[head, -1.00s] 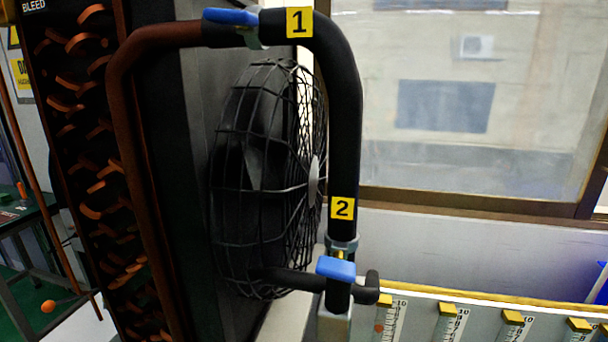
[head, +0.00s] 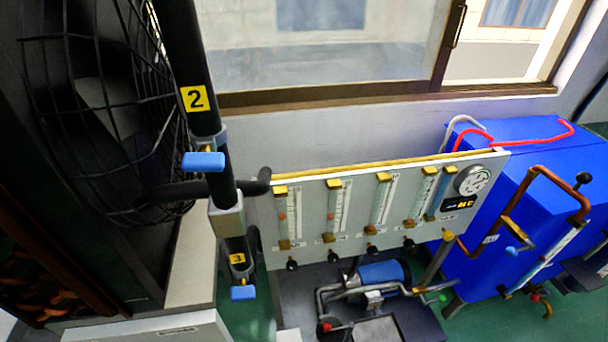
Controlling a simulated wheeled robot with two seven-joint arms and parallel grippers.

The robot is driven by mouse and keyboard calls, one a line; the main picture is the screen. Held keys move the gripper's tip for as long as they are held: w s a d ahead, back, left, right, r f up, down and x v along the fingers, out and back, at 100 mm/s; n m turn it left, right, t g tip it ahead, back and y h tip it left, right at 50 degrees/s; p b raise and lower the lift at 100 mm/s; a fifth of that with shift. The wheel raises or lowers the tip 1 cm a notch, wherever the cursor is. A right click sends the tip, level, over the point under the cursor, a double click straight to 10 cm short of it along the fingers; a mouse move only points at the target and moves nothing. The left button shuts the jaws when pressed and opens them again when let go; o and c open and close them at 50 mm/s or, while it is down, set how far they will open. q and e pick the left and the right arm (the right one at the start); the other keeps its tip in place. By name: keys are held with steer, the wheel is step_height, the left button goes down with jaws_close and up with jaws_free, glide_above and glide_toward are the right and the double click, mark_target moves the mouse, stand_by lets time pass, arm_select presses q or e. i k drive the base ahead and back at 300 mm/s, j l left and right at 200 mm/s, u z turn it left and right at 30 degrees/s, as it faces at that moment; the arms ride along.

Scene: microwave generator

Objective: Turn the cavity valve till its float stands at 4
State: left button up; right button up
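The light grey flowmeter panel (head: 310,234) stands mid-frame in the head view, below the window. It carries several upright scaled tubes with yellow end blocks, including a leftmost tube (head: 294,212) and a second tube (head: 338,208). Small floats show in some tubes, but their readings are too small to tell. Dark knobs run along the panel's lower edge, among them a left knob (head: 291,265) and a middle knob (head: 371,249). The labels are too small to read, so I cannot tell which valve is the cavity one. Neither gripper is in view.
A black pipe with blue-handled valves (head: 203,162) and labels 2 and 3 stands left of the panel, before a caged fan (head: 100,100). A round gauge (head: 473,180) sits at the panel's right end. A blue cabinet (head: 530,150) stands right. A blue pump (head: 382,272) sits below.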

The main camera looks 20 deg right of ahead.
mark_target(408, 244)
steer(key=i+l+z, duration=0.1)
steer(key=z, duration=1.35)
steer(key=i+l, duration=0.05)
